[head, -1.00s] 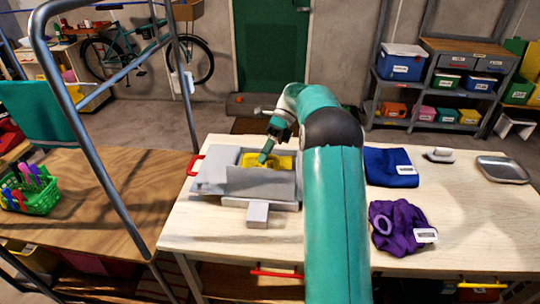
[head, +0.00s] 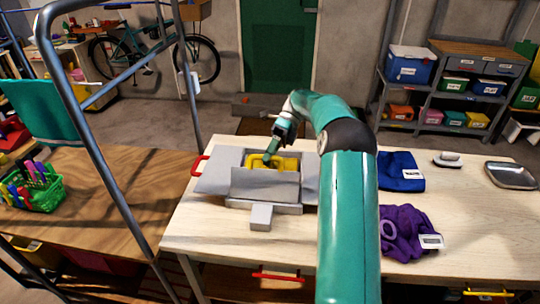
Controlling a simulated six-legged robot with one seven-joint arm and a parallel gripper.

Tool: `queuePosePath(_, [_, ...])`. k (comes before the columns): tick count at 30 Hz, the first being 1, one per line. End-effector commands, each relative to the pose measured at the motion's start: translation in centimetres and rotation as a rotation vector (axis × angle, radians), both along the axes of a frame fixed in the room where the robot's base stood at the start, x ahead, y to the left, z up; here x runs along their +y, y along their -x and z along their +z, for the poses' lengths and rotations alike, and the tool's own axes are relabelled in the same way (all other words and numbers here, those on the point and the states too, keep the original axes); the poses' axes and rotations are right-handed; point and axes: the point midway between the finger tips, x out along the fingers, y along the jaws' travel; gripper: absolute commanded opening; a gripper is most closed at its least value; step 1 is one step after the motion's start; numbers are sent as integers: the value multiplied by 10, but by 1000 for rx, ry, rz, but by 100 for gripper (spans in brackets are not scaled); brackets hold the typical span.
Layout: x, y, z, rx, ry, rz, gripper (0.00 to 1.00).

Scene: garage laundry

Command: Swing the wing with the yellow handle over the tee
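A grey folding board lies on the pale wooden table, with flat wings at its left (head: 214,181) and right (head: 311,183). A red handle (head: 199,165) shows at its far left. The yellow handle (head: 287,163) shows at the back middle, behind a raised or tilted grey panel (head: 265,184). My gripper (head: 268,159) points down at the yellow handle, touching or very close to it. Its fingers are too small and overlapped to tell whether they are shut on it. I cannot make out the tee; the panel may hide it.
A grey block (head: 261,216) juts from the board's front. Right of my arm lie a blue folded cloth (head: 398,171), a purple crumpled cloth (head: 398,222) and a metal tray (head: 511,175). A metal frame (head: 105,160) and a green basket (head: 38,191) are at left.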

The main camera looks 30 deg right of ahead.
Motion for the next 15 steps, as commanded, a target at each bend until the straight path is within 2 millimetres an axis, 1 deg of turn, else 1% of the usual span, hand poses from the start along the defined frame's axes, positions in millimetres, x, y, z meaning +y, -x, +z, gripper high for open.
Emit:
queuePosePath(8, [-2,0,1,0,1,-2,25])
queuePosePath(15, [-3,0,12,-1,-2,-3,25])
